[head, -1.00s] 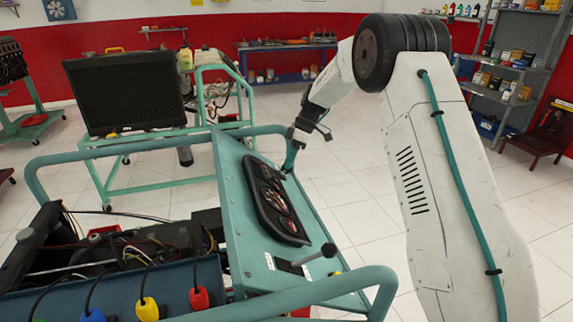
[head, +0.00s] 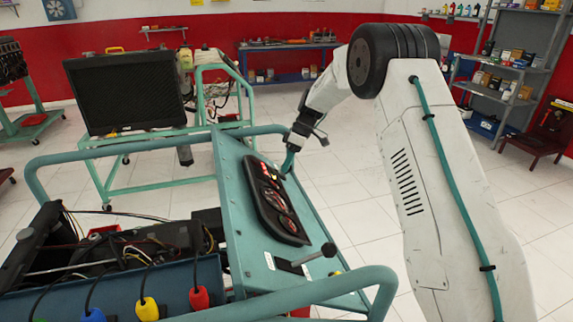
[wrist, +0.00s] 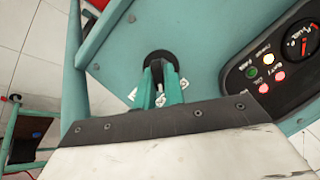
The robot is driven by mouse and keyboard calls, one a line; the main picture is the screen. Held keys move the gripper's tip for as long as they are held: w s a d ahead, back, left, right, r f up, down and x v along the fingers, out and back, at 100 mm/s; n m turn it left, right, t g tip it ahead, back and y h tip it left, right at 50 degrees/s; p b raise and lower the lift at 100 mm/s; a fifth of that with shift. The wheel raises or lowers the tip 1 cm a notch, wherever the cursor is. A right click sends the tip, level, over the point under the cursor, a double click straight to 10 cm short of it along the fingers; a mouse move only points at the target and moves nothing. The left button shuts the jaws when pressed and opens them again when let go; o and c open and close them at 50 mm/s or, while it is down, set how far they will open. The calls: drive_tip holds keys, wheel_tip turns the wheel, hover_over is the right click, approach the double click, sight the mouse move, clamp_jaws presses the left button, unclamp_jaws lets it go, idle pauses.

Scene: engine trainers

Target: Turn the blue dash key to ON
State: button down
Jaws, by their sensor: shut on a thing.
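The teal dash panel (head: 246,215) slopes across the middle of the head view. My gripper (head: 289,166) is at its upper right edge, beside the black instrument cluster (head: 279,215). In the wrist view my gripper (wrist: 157,74) has its two teal fingers close together at a round black key switch (wrist: 160,56). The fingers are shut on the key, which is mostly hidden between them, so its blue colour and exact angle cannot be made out. White marks lie on the panel around the switch.
A black-knobbed lever (head: 328,250) stands at the panel's lower right. Teal frame tubes (head: 330,287) run around the trainer. Engine wiring with coloured plugs (head: 199,298) is at lower left. A black radiator stand (head: 125,92) is behind. Floor to the right is clear.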

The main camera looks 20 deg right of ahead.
drive_tip(key=shift+w+m+g, duration=0.1)
drive_tip(key=shift+m+g, duration=0.3)
drive_tip(key=shift+m, duration=0.7)
drive_tip(key=c, duration=1.5)
unclamp_jaws()
drive_tip(key=v, duration=0.7)
drive_tip(key=shift+d+r, duration=0.25)
drive_tip(key=shift+d, duration=0.05)
drive_tip(key=shift+w, duration=0.1)
